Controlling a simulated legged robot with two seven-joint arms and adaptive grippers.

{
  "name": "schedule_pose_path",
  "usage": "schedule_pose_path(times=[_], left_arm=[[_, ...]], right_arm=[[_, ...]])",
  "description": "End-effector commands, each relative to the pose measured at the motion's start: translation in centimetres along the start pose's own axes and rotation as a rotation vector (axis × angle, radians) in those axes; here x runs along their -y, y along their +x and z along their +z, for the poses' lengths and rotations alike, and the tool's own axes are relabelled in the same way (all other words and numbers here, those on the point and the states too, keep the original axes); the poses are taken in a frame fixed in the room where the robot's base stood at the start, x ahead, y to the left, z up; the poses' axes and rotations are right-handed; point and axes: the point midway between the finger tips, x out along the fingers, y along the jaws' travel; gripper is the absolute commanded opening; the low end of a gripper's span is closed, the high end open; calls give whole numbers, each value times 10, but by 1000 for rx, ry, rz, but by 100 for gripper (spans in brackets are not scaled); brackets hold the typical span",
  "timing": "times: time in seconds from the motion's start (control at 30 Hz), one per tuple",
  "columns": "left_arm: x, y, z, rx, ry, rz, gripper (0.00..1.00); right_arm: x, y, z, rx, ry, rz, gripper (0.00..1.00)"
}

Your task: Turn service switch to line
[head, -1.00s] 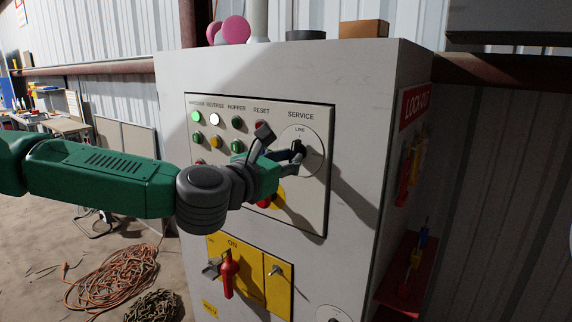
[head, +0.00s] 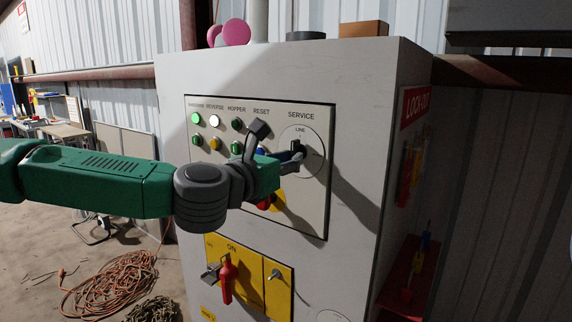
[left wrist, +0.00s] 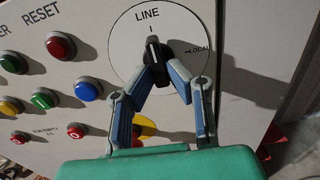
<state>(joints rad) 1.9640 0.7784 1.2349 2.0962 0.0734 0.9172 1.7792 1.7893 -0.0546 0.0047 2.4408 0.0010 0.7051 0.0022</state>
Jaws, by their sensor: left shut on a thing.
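The service switch is a black knob (head: 297,146) on a round white dial (head: 316,146) at the right of the control panel (head: 315,220). In the left wrist view the knob (left wrist: 153,48) stands nearly upright, its light pointer mark toward LINE; LOCAL is printed to the right. My left gripper (left wrist: 164,72) is shut on the knob, one blue-grey finger on each side of its lower part. In the head view the left gripper (head: 291,157) reaches the dial from the left and hides part of the panel. My right gripper is not in view.
Several coloured buttons and lamps, including a blue button (left wrist: 87,90), sit left of the dial. Below is a yellow plate with a red handle (head: 226,280). A lockout board (head: 414,110) hangs on the cabinet's right side. Orange cable (head: 108,285) lies on the floor.

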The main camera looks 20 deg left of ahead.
Motion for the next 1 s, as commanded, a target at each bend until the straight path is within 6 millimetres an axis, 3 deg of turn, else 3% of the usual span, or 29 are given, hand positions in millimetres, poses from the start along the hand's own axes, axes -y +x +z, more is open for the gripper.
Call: schedule_pose_path(times=[0.13,0.17,0.2,0.23,0.57,1.0], left_arm=[[6,-1,-4,-9,-1,-15,0],[6,-1,-3,-9,-1,-15,21],[6,-1,-3,-8,0,-15,35],[6,-1,-3,-8,0,-14,38],[-2,-4,0,0,-3,-4,38],[-2,-46,0,2,-2,-2,38]], right_arm=[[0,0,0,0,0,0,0],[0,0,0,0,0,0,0],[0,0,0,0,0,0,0],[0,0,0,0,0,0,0],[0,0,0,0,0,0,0],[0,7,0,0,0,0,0]])
